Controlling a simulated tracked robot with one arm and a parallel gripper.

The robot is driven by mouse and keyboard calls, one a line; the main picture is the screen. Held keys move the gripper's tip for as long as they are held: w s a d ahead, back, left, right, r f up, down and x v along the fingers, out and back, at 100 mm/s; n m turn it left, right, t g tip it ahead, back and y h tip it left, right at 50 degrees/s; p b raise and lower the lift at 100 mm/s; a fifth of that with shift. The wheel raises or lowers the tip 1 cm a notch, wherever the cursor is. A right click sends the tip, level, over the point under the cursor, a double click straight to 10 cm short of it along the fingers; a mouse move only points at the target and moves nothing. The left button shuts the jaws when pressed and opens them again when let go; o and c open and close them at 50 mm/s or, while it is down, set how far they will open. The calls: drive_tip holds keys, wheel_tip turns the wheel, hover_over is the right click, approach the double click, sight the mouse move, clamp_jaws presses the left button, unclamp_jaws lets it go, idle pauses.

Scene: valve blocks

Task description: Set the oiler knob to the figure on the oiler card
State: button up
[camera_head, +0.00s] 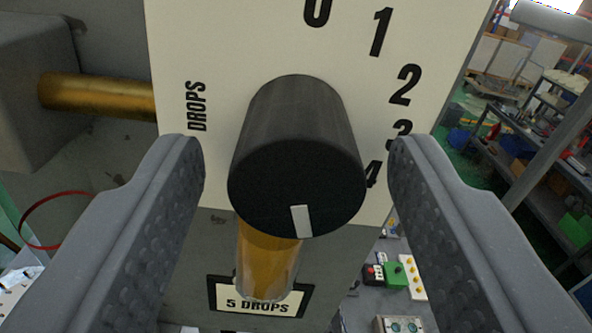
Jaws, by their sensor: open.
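The oiler knob (298,160) is a black cylinder in the middle of the view. The white mark (301,221) on its face is at the lower edge, pointing down. The cream dial plate (225,50) behind it reads DROPS, with figures 0 to 4 running clockwise from the top down the right side. The knob hides part of the plate, and no figure shows by the mark. The oiler card (258,302) below reads "5 DROPS". My gripper (297,152) is open, one finger on each side of the knob, with a gap on both sides.
An amber oil glass (266,262) hangs below the knob, above the card. A brass pipe (98,96) enters from a grey block at the left. Small coloured controls (395,273) lie lower right. Workshop shelves stand at the far right.

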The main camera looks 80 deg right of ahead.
drive_tip(key=c, duration=1)
drive_tip(key=shift+o, duration=0.2)
drive_tip(key=shift+r+n, duration=0.25)
drive_tip(key=shift+n, duration=0.55)
drive_tip(key=shift+f+n, duration=0.15)
drive_tip(key=shift+n, duration=0.15)
drive_tip(key=o, duration=1)
drive_tip(key=shift+a, duration=0.15)
drive_tip(key=shift+c, duration=0.2)
